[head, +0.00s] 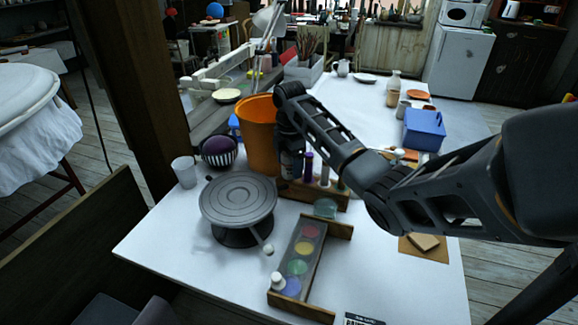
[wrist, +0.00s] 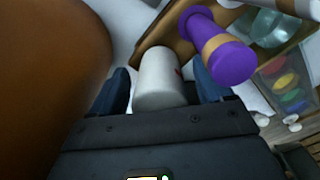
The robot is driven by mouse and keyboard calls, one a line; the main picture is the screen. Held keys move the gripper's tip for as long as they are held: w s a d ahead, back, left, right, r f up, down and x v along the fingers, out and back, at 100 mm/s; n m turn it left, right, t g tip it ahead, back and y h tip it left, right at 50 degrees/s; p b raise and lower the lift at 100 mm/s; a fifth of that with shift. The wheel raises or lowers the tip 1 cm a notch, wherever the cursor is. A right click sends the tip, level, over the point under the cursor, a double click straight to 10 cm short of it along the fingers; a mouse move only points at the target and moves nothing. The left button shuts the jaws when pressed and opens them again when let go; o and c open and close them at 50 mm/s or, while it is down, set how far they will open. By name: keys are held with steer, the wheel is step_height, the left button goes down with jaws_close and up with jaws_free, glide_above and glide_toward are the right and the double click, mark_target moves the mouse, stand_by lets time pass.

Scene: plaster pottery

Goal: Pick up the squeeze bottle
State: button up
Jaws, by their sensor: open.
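A white cylinder, apparently the squeeze bottle (wrist: 158,78), stands between the two fingers of my gripper (wrist: 162,88) in the wrist view. A small red mark shows on its right side. The dark fingers are open, one on each side of it, and I cannot tell whether either touches it. In the head view my gripper (head: 290,160) points down at the left end of a wooden rack (head: 318,195), right beside the orange bucket. There the white cylinder is mostly hidden by my gripper.
A purple bottle (wrist: 232,62) stands close right of the fingers. The orange bucket (head: 257,130) is close on the left. A banding wheel (head: 238,200), a tray of paint pots (head: 303,250), a white cup (head: 184,171) and a blue box (head: 424,130) share the table.

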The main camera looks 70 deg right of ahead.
steer(key=shift+c, duration=0.2)
steer(key=c, duration=0.7)
steer(key=shift+o, duration=0.2)
steer(key=shift+r, duration=0.1)
step_height(320, 180, up, 9)
steer(key=shift+f+p, duration=0.2)
steer(key=shift+p, duration=0.25)
steer(key=shift+r+p, duration=0.55)
steer(key=shift+r, duration=0.15)
